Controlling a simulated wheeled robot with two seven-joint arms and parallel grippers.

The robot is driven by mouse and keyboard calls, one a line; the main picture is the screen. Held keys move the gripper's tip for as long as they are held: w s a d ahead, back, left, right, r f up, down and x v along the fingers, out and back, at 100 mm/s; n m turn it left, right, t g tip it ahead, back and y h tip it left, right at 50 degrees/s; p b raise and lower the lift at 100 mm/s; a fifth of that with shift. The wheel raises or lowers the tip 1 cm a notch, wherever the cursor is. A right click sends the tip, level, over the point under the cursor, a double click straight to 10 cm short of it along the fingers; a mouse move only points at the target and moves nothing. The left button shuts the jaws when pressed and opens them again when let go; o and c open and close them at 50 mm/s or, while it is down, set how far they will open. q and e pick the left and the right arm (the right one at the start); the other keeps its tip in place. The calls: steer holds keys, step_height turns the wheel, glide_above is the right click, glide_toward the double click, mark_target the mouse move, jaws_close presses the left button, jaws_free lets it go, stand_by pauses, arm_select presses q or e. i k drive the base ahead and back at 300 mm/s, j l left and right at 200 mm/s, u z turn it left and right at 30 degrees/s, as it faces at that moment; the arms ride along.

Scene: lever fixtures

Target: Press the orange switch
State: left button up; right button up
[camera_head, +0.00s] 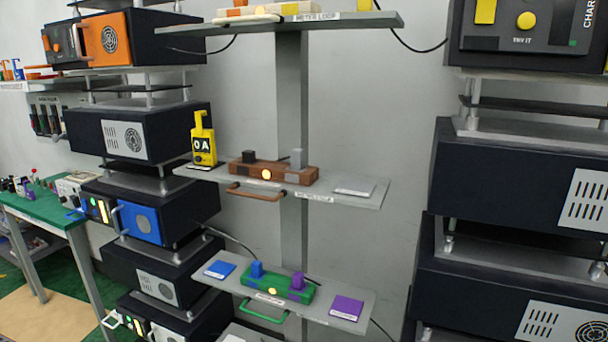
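I cannot tell for sure which part is the orange switch. On the top shelf (350,19) an orange block (231,12) lies by a pale fixture (290,8), cut off by the top edge of the view. On the middle shelf (372,197) a brown fixture (300,177) carries a dark lever (248,156), a grey lever (297,158) and a glowing orange-yellow button (266,174). On the lower shelf a green fixture (300,295) has a blue lever (257,269), a purple lever (297,281) and a glowing button (272,291). Neither gripper is in view.
A yellow device (203,138) marked "0A" stands at the middle shelf's left end. Dark equipment boxes are stacked left (85,128) and right (480,190), one at upper left with an orange front (108,38). A green bench (45,208) stands far left.

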mark_target(44, 39)
steer(key=u, duration=1.25)
steer(key=i+j, duration=0.25)
steer(key=i, duration=0.35)
steer(key=i+j+u, duration=0.1)
steer(key=i+j, duration=0.2)
steer(key=i, duration=0.3)
steer(key=i+j, duration=0.2)
steer(key=i, duration=0.4)
steer(key=i+j+u, duration=0.1)
steer(key=i+j, duration=0.15)
steer(key=i, duration=0.35)
steer(key=i+j, duration=0.15)
steer(key=i, duration=0.45)
steer(key=j+u, duration=0.05)
